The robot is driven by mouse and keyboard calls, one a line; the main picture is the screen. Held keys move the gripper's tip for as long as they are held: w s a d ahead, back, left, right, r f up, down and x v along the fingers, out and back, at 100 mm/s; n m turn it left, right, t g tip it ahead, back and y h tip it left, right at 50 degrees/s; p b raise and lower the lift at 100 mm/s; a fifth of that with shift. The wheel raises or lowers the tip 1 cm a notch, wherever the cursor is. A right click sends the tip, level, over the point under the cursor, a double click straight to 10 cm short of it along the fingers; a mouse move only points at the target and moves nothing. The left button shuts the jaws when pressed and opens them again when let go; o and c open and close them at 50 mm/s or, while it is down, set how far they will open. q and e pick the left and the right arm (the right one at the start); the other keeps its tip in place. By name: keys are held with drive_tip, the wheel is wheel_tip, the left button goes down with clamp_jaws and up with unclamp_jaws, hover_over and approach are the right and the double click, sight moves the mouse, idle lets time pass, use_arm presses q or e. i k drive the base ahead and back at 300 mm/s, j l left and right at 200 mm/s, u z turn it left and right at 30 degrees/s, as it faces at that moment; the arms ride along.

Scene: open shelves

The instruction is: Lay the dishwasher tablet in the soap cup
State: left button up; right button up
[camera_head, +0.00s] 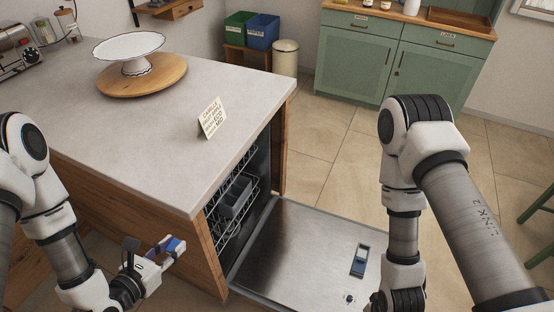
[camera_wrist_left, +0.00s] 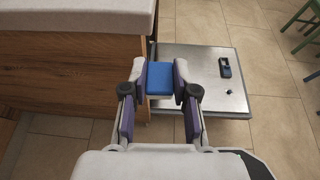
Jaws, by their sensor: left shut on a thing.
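The dishwasher tablet (camera_wrist_left: 159,80), blue on top with a white layer below, is held between the two fingers of my left gripper (camera_head: 167,249). In the head view the tablet (camera_head: 174,245) shows as a small blue piece at the fingertips. My left gripper is beside the wooden end of the counter, left of the open door. The soap cup (camera_head: 359,262) is a dark recess with a raised lid in the lowered door; it also shows in the left wrist view (camera_wrist_left: 226,68), right of and beyond the tablet. My right gripper is out of view.
The dishwasher door (camera_head: 300,245) lies open and flat, with a small dark knob (camera_head: 349,298) near the cup. A rack (camera_head: 233,197) stands inside the dishwasher. The counter (camera_head: 190,95) carries a cake stand (camera_head: 128,47) and a card (camera_head: 212,117).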

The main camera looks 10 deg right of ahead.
sight(362, 253)
drive_tip(key=k+l+u, duration=0.15)
drive_tip(key=l, duration=0.25)
drive_tip(key=l+u, duration=0.1)
drive_tip(key=l, duration=0.35)
drive_tip(key=k+l+u, duration=0.15)
drive_tip(key=l, duration=0.2)
drive_tip(key=k+l+u, duration=0.15)
drive_tip(key=l, duration=0.25)
drive_tip(key=k+l+u, duration=0.15)
drive_tip(key=l, duration=0.2)
drive_tip(key=i+l+u, duration=0.2)
drive_tip(key=l+u, duration=0.2)
drive_tip(key=l, duration=0.6)
drive_tip(key=i+l+u, duration=0.1)
drive_tip(key=l+u, duration=0.25)
drive_tip(key=l, duration=0.65)
drive_tip(key=k+l+u, duration=0.1)
drive_tip(key=l+u, duration=0.3)
drive_tip(key=l, duration=0.65)
drive_tip(key=l+u, duration=0.2)
drive_tip(key=l, duration=1.15)
